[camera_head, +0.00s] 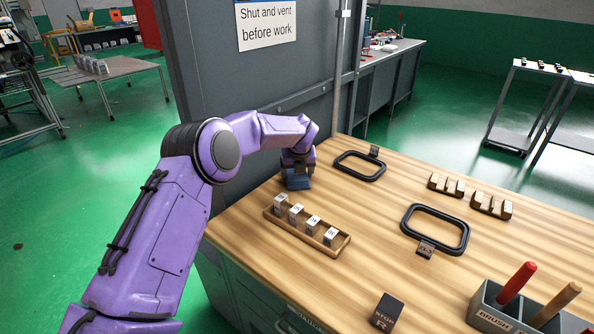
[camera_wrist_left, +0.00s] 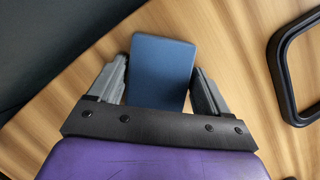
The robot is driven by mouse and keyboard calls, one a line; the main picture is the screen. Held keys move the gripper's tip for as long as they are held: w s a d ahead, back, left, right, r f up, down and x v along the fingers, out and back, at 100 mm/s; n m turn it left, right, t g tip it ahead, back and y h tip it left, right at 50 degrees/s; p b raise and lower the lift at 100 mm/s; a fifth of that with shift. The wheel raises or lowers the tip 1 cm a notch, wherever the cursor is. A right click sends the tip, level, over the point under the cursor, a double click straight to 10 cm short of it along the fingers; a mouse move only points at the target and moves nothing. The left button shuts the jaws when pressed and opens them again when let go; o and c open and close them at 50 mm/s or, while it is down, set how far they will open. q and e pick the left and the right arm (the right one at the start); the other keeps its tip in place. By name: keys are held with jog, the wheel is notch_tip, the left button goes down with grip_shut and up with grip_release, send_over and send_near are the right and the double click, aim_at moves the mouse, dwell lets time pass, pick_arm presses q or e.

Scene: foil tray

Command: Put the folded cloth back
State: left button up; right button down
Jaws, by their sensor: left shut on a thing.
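The folded cloth is a blue, flat-faced block (camera_head: 298,180) near the back left of the wooden table, by the grey panel. It also shows in the left wrist view (camera_wrist_left: 162,68), between the two fingers. My left gripper (camera_head: 297,166) points down and is shut on the cloth; in the left wrist view (camera_wrist_left: 160,88) a finger stands on each side of it. I cannot tell whether the cloth touches the table. My right gripper is not in view.
A wooden rack (camera_head: 339,243) with several labelled cubes stands just in front of the cloth. Black frames lie at the back (camera_head: 338,168) and centre (camera_head: 467,238). Two small wooden holders (camera_head: 491,209) are at right. A grey brush box (camera_head: 490,313) is front right. A black block (camera_head: 387,311) stands near the front edge.

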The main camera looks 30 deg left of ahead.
pick_arm(q)
jog(key=shift+f, duration=0.1)
jog(key=o, duration=0.9)
jog(key=shift+c, duration=0.2)
jog(key=shift+r, duration=0.35)
jog(key=b+v, duration=0.1)
jog(key=v, duration=1)
jog(key=shift+s+r+b, duration=0.25)
jog(key=shift+b, duration=0.1)
jog(key=shift+d, duration=0.15)
